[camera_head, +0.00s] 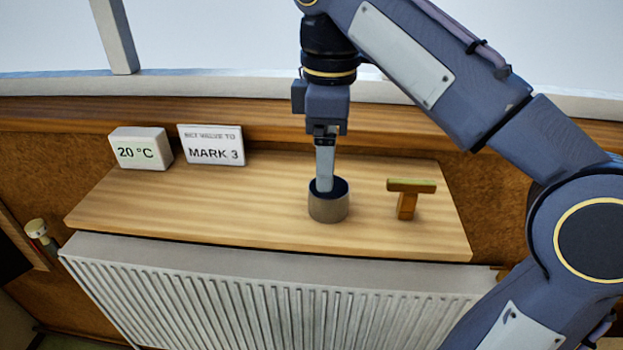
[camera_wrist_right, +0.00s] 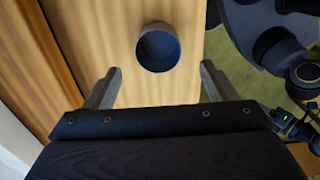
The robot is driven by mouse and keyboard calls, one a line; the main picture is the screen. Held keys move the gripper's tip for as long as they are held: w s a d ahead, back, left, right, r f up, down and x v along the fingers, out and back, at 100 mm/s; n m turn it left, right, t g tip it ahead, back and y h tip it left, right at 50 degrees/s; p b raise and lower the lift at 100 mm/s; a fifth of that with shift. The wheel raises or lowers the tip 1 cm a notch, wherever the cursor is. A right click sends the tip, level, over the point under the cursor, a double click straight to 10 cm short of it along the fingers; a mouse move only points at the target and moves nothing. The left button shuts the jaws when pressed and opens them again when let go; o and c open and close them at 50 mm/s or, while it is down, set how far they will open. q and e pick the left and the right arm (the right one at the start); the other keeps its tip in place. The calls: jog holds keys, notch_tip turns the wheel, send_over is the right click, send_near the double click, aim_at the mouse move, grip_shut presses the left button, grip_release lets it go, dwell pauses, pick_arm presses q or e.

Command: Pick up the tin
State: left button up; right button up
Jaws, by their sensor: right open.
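The tin (camera_head: 328,207) is a short round can with a brownish side and a dark open top. It stands upright on the wooden shelf (camera_head: 210,215), right of its middle. My right gripper (camera_head: 323,188) points down from above, and its fingers overlap the tin's dark opening in the head view. In the right wrist view the tin (camera_wrist_right: 158,47) shows beyond the tips of the two spread fingers (camera_wrist_right: 158,78), roughly centred between them. The gripper is open and holds nothing. I cannot tell the exact height of the fingertips over the rim. My left gripper is not in view.
A T-shaped wooden piece (camera_head: 408,198) stands right of the tin. A white 20 °C block (camera_head: 140,147) and a MARK 3 card (camera_head: 212,146) stand at the shelf's back left. A ribbed radiator (camera_head: 260,300) is below the front edge. The shelf's left half is mostly clear.

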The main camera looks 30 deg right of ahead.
jog(key=f, duration=0.1)
jog(key=b, duration=0.1)
jog(key=f+b, duration=0.1)
jog(key=shift+w+f, duration=0.25)
jog(key=shift+f, duration=0.1)
jog(key=shift+s+f, duration=0.2)
jog(key=shift+s, duration=0.05)
jog(key=shift+d+f, duration=0.2)
jog(key=shift+f, duration=2.1)
jog(key=c, duration=1.1)
jog(key=shift+o, duration=0.2)
